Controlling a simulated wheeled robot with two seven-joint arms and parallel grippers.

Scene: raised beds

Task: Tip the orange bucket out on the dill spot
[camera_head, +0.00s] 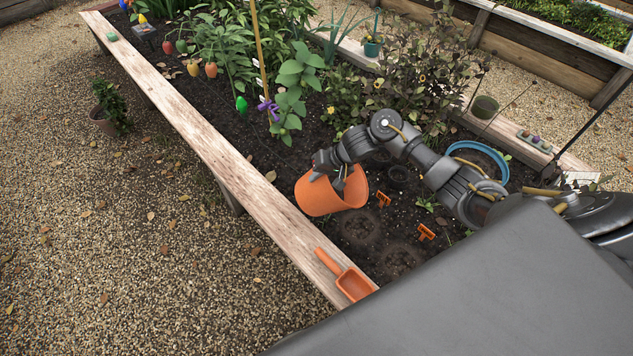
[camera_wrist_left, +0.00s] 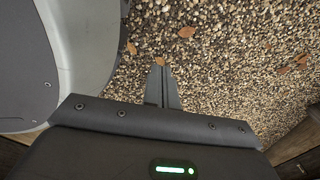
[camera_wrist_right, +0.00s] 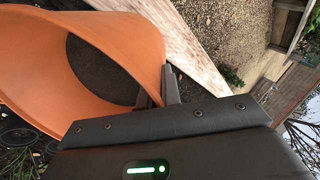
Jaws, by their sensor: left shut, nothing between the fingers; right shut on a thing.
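The orange bucket (camera_head: 318,198) is over the dark soil bed, near its front wooden edge. My right gripper (camera_head: 342,178) is shut on the bucket's rim. The bucket looks tilted; in the right wrist view its wall (camera_wrist_right: 30,62) curves around a dark inside, and I cannot tell soil from shadow there. Two hollows in the soil, a nearer one (camera_head: 400,258) and a farther one (camera_head: 361,227), lie right of the bucket. Small orange markers (camera_head: 384,198) (camera_head: 426,232) stand by them; their writing is too small to read, so I cannot tell which is dill. My left gripper (camera_wrist_left: 161,84) is shut and empty over gravel.
An orange scoop (camera_head: 345,275) lies on the bed's wooden edge (camera_head: 215,150). A blue ring-shaped rim (camera_head: 480,149) lies behind my right arm. Leafy plants and a yellow stake (camera_head: 258,50) fill the far bed. A potted plant (camera_head: 110,105) stands on the gravel.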

